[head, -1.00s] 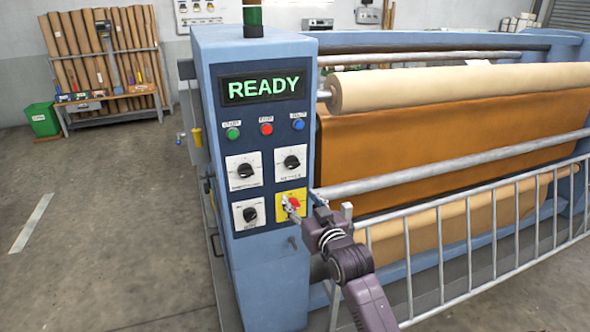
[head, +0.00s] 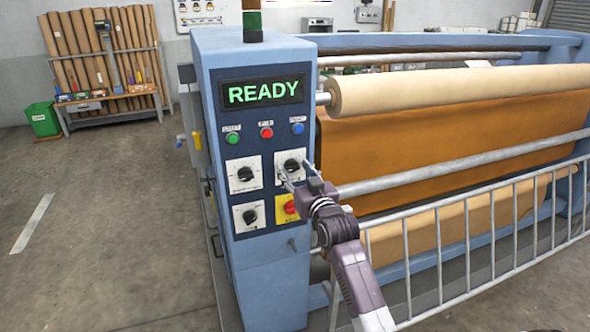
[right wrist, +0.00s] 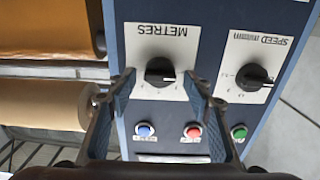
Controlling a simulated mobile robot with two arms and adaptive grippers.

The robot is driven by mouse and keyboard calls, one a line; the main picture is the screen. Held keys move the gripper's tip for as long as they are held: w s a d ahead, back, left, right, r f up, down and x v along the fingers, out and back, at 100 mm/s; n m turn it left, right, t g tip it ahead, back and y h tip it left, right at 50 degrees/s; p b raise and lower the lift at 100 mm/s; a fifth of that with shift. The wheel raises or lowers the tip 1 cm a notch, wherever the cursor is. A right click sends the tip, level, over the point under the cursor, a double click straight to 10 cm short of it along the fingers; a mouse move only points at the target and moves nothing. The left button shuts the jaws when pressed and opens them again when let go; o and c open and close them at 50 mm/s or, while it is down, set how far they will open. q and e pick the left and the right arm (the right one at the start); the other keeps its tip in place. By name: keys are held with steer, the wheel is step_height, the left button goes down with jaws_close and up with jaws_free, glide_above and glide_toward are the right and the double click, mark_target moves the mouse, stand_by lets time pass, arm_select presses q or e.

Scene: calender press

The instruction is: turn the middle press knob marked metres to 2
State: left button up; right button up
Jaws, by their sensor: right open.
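The knob marked METRES (head: 291,164) is black on a white plate, at the upper right of the panel's knobs in the head view. In the right wrist view the METRES knob (right wrist: 160,71) shows upside down, its lettering readable. My right gripper (head: 285,176) is open in front of the panel, just below and partly over that plate. In the right wrist view the fingertips of my right gripper (right wrist: 161,78) stand on either side of the knob in the picture. I cannot tell whether they touch it. My left gripper is out of view.
The SPEED knob (head: 245,173) is beside it, another black knob (head: 250,216) below, and a red knob on a yellow plate (head: 289,208) just under my gripper. Green, red and blue buttons sit above. The display (head: 263,92) reads READY. A railing (head: 470,235) stands at right.

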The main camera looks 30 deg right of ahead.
steer(key=c, duration=1.2)
steer(key=shift+m, duration=0.3)
steer(key=m+p, duration=0.2)
steer(key=shift+r+m, duration=0.1)
steer(key=shift+m, duration=0.3)
steer(key=m+p, duration=0.3)
steer(key=m, duration=0.2)
steer(key=shift+d, duration=0.15)
steer(key=m+p, duration=0.1)
steer(key=m, duration=0.3)
steer(key=shift+m, duration=0.4)
steer(key=shift+d+f+m+p, duration=0.15)
steer(key=shift+m+p, duration=0.3)
steer(key=shift+m, duration=0.65)
steer(key=shift+a+f+m+p, duration=0.15)
steer(key=shift+m+p, duration=0.3)
steer(key=shift+m, duration=0.65)
steer(key=shift+d, duration=0.1)
